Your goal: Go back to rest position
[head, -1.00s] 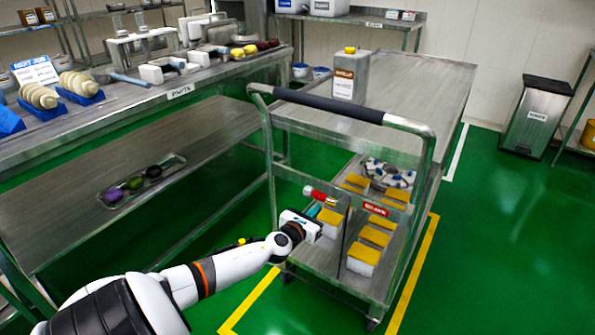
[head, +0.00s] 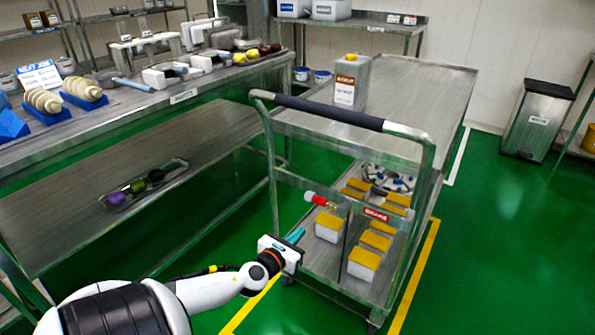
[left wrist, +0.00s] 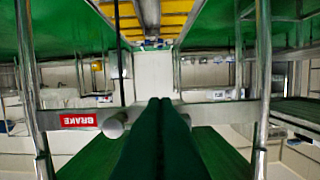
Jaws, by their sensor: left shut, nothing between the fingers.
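My left gripper (head: 295,237) is shut and empty in the head view, just outside the near left side of the metal cart (head: 420,115). Its closed fingers also show in the left wrist view (left wrist: 160,115), pointing toward the cart's frame and red BRAKE label (left wrist: 78,120). In the head view a red-and-white cylinder (head: 318,200) is on the cart's frame just beyond the gripper. A white container with a yellow top (head: 329,227) stands on the lower shelf beyond the fingers, apart from them. My right gripper is not in view.
Several yellow-topped containers (head: 364,262) stand on the cart's lower shelf. A metal canister (head: 351,82) stands on its top. A long workbench (head: 150,105) with parts is at left, with a tray (head: 145,185) on its lower shelf. A bin (head: 538,120) stands right. Green floor is open at right.

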